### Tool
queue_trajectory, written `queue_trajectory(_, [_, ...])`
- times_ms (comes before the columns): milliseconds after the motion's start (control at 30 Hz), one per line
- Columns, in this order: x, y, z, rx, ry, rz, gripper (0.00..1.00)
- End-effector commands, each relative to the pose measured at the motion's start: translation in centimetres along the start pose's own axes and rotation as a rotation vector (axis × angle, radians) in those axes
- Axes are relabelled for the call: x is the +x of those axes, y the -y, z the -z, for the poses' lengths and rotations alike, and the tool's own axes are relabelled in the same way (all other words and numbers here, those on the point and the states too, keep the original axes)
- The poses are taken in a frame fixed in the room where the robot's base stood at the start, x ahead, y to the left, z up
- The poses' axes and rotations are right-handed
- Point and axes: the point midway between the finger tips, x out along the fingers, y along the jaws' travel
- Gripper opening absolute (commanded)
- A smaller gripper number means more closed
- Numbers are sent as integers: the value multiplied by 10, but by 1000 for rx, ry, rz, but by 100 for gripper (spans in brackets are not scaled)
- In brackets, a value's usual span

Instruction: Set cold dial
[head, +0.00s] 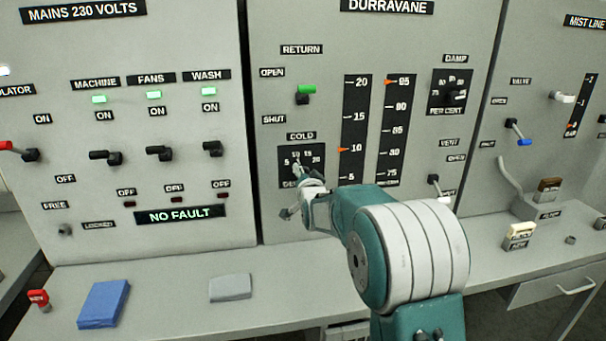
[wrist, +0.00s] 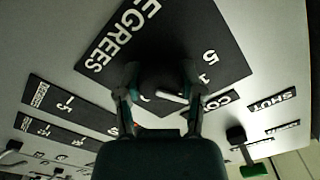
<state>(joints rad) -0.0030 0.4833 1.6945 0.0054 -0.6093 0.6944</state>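The COLD dial is a black plate (head: 288,154) marked 5, 10, 15 and 20 in the head view, low on the middle panel. In the wrist view the plate (wrist: 222,45) is tilted and fills the top middle. Its dark knob (wrist: 160,76) has a white pointer line; the exact reading is hard to tell. My gripper (head: 301,195) is in front of the dial and covers its lower part. In the wrist view my gripper (wrist: 160,88) has its two fingers apart, one on each side of the knob. Contact with the knob is not clear.
A RETURN lever (head: 305,91) with a green tip is above the dial. Two vertical scales, one at left (head: 354,130) and one at right (head: 397,130), stand right of it. A grey block (head: 230,288) and a blue block (head: 103,304) lie on the counter (head: 180,318) below.

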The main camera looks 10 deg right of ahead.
Motion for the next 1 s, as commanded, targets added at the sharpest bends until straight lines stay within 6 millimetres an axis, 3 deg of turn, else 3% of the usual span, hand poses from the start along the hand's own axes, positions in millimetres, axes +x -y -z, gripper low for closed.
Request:
queue_trajectory(467, [1,-2,-3,-53,6,-2,2])
queue_trajectory(1000, [1,-3,-4,-444,8,-3,2])
